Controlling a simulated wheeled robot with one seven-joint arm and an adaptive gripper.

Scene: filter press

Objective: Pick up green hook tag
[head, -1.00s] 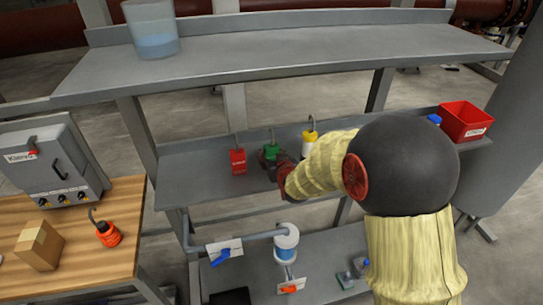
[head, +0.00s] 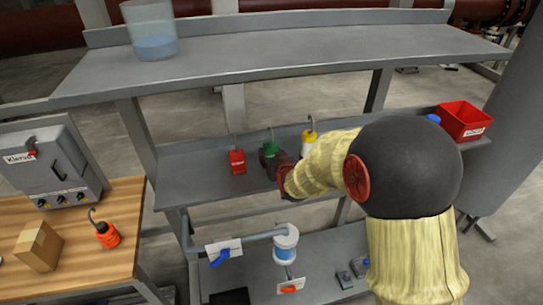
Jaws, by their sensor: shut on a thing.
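The green hook tag (head: 270,148) is on the middle shelf of the grey rack, between a red tag and a yellow-and-white tag. Its top and thin hook show above my gripper; its lower part is hidden behind the gripper. My gripper (head: 269,158) is shut on the green tag. I cannot tell whether the tag touches the shelf.
The red tag (head: 237,161) stands close on the left and the yellow-and-white tag (head: 309,144) close on the right. A red bin (head: 464,121) is at the shelf's right end. The upper shelf (head: 290,55) spans above. An orange hook tag (head: 106,234) stands on the wooden table.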

